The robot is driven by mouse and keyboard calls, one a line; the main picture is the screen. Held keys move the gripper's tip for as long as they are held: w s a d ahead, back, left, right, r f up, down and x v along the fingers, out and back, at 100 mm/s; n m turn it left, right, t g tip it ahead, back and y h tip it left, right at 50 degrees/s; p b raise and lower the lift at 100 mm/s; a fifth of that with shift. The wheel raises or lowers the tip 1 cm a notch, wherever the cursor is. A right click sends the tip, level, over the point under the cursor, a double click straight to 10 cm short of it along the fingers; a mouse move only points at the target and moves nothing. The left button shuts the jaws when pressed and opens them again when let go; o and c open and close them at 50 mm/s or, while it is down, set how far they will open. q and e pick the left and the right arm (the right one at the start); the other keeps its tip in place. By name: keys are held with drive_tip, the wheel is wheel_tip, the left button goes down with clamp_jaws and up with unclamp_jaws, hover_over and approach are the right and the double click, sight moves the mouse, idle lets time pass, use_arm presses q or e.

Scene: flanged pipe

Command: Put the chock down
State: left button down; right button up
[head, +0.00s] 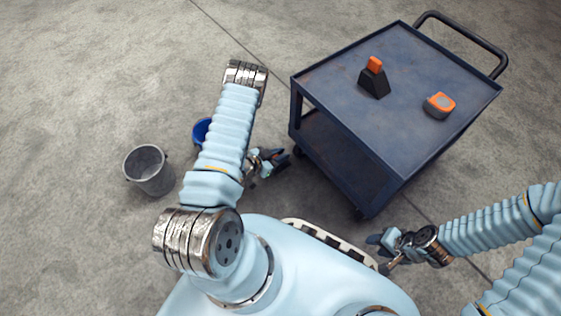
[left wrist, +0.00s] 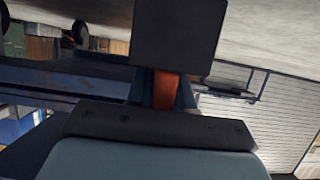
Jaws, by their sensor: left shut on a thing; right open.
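My left gripper (head: 274,159) is low beside the left side of the cart, partly hidden behind my left arm. It also shows in the left wrist view (left wrist: 166,100), shut on the orange grip of a chock with a dark, block-like body (left wrist: 178,32). In the head view the held chock is hard to make out. Another black wedge-shaped chock (head: 374,83) with an orange top stands on the cart's top. My right gripper (head: 376,247) is open and empty, near my base and below the cart's near corner.
The dark blue cart (head: 430,60) has a lower shelf and a push handle (head: 470,35). An orange and grey tape measure (head: 439,105) lies on its top. A grey bucket (head: 150,172) and a blue bucket (head: 201,130), partly hidden by my arm, stand on the concrete floor.

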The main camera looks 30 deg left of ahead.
use_arm(q)
wheel_tip(320, 180, down, 4)
drive_tip(key=shift+r+b, duration=0.25)
drive_tip(key=shift+b, duration=0.25)
drive_tip(key=shift+r, duration=0.1)
drive_tip(key=c, duration=1)
unclamp_jaws()
drive_tip(key=p+v, duration=0.3)
drive_tip(key=v, duration=0.9)
drive_tip(key=shift+d+r, duration=0.1)
